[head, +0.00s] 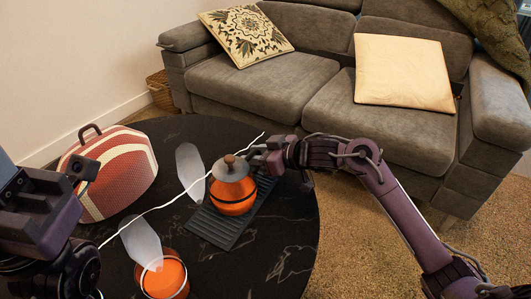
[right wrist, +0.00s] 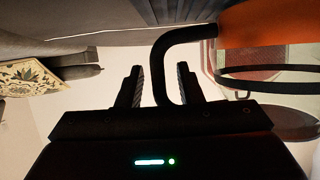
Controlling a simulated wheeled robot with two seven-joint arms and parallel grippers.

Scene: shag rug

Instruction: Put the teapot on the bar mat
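The teapot (head: 232,193) is orange with a grey lid and a wooden knob. In the head view it overlaps the dark ribbed bar mat (head: 221,230) on the black table; I cannot tell whether its base touches the mat. My right gripper (head: 262,158) is at the teapot's far right side. In the right wrist view, the teapot's black handle (right wrist: 165,65) passes between the fingers of this gripper (right wrist: 160,88), with narrow gaps on both sides. The teapot's orange body (right wrist: 268,22) shows at upper right. My left gripper (head: 78,172) is at the left, away from the teapot.
A red-brown ball-patterned case (head: 118,172) stands at the table's left. An orange vessel (head: 163,279) is at the front edge. A white cord (head: 160,208) crosses the black marbled table (head: 275,255). A grey sofa (head: 270,95) stands behind. The table's right side is clear.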

